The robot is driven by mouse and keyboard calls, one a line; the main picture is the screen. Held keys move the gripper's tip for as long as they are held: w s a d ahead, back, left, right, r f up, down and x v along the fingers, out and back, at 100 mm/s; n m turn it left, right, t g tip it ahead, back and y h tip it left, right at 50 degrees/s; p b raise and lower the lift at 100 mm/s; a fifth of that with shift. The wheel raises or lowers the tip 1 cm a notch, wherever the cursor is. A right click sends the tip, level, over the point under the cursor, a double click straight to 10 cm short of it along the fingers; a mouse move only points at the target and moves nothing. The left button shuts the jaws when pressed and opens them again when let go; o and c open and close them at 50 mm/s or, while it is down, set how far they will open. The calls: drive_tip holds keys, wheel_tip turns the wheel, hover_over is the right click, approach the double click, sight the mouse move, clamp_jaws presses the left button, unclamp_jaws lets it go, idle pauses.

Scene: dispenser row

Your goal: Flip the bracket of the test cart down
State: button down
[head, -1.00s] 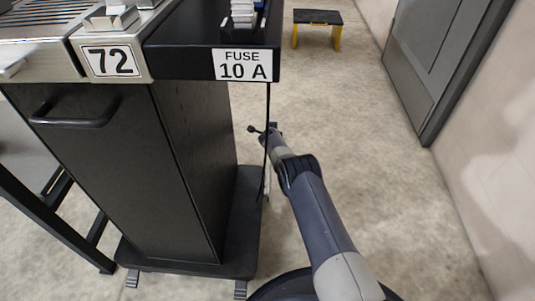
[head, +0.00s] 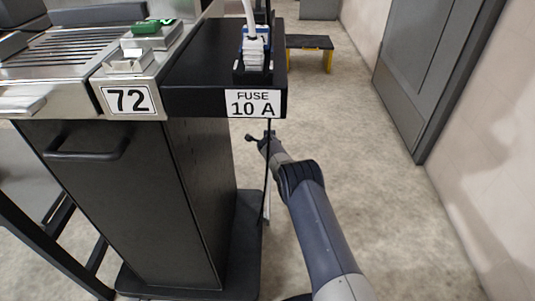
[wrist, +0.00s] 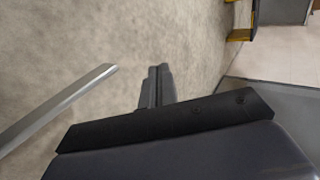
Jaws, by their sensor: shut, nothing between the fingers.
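The test cart (head: 150,215) is a black cabinet with a steel top, a sign 72 and a handle, standing at left in the head view. A black shelf (head: 190,88) labelled FUSE 10 A sits level at its right side. A thin dark strip (head: 267,185) hangs below the shelf's right edge. A slanted silver bar (wrist: 55,108) shows at left in the wrist view; I cannot tell for sure that it is the bracket. My gripper (wrist: 155,85) is shut and empty, pointing away over the floor, apart from the bar. In the head view it is below the shelf's right end, partly hidden.
A white and blue item (head: 255,50) stands in a black holder on the shelf. A green part (head: 153,27) lies on the steel top. A black and yellow step stool (head: 310,45) stands behind. A grey door (head: 430,70) and wall are at right. The floor between is clear.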

wheel_tip(320, 180, up, 6)
drive_tip(key=shift+f+p, duration=0.1)
drive_tip(key=shift+p, duration=0.55)
wheel_tip(320, 180, down, 13)
drive_tip(key=b, duration=0.4)
drive_tip(key=shift+s+a+r, duration=0.1)
drive_tip(key=shift+a+r, duration=0.05)
drive_tip(key=shift+r, duration=0.05)
drive_tip(key=shift+f, duration=0.75)
